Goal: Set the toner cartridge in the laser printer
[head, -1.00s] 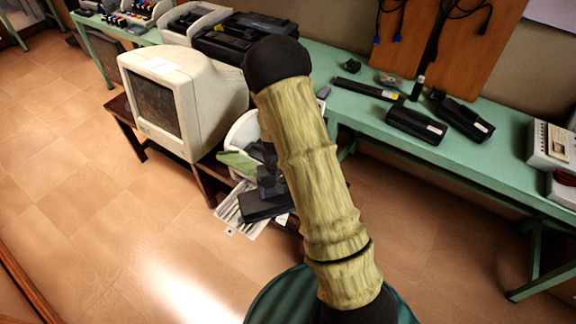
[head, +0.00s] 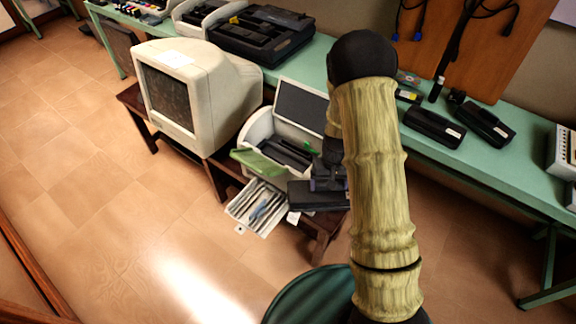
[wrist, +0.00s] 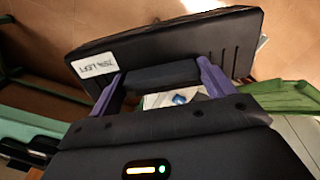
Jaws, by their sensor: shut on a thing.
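The toner cartridge is black with a white "75% LEFT" label. It fills the top of the wrist view (wrist: 185,45) and shows in the head view (head: 312,197) at the printer's front right. My gripper (wrist: 160,78) has purple fingers shut on it; in the head view my gripper (head: 326,180) is partly hidden by my arm. The white laser printer (head: 258,128) stands open, with its lid raised, a dark interior and a green flap (head: 258,166) folded out in front. The cartridge is outside the printer, tilted in the wrist view.
A cream CRT monitor (head: 200,95) stands left of the printer on a low brown bench (head: 232,172). A white tray (head: 240,212) juts out below the green flap. The green table (head: 480,150) behind carries more black cartridges (head: 433,127) and a large black device (head: 262,38).

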